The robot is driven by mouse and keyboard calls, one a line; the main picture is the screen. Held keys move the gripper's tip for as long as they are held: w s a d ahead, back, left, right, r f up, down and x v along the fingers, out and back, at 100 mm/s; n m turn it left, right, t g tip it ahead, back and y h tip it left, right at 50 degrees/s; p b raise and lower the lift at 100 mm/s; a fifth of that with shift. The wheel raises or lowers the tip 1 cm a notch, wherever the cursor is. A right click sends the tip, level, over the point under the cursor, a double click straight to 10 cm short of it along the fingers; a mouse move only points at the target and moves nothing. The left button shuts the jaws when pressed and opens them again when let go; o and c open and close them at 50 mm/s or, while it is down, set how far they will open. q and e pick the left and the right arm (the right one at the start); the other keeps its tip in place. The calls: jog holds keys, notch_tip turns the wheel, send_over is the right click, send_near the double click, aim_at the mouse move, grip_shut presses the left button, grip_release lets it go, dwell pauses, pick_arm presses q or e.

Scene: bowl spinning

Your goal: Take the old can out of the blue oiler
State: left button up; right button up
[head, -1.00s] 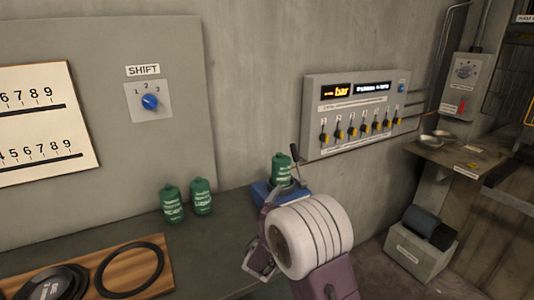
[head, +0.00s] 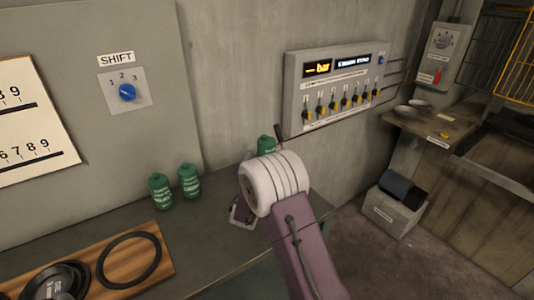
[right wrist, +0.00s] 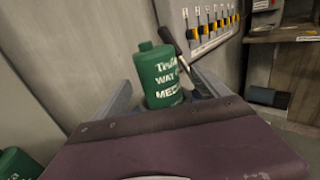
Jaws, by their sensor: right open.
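A green can (head: 266,145) stands upright at the back of the bench, partly hidden behind my right wrist in the head view. In the right wrist view this can (right wrist: 160,76) shows white lettering and stands beyond the gripper's front edge, between the two grey fingers. My right gripper (right wrist: 163,94) is open, with the can apparently between its fingers and no clear contact. The blue oiler is hidden behind my wrist in the head view. A dark lever (right wrist: 174,42) rises just right of the can. My left gripper is not in view.
Two more green cans (head: 160,191) (head: 190,180) stand left on the bench. A wooden board (head: 165,281) with black rings lies at front left. A valve panel (head: 293,95) is on the wall behind. A grey box (head: 392,213) stands on the floor at right.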

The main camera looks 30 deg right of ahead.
aim_at(266, 140)
jog(key=x, duration=0.5)
jog(key=shift+w+a+f+p, duration=0.1)
jog(key=shift+f+p, duration=0.05)
jog(key=shift+p, duration=0.2)
jog(key=shift+a, duration=0.1)
jog(key=c, duration=0.5)
grip_shut()
notch_tip(266, 140, up, 4)
jog(key=shift+r, duration=0.25)
jog(key=s+d+r+b, duration=0.1)
jog(key=s+d+r, duration=0.5)
jog(key=s+d, duration=0.2)
jog(key=shift+s+d+r, duration=0.2)
jog(key=shift+r, duration=0.15)
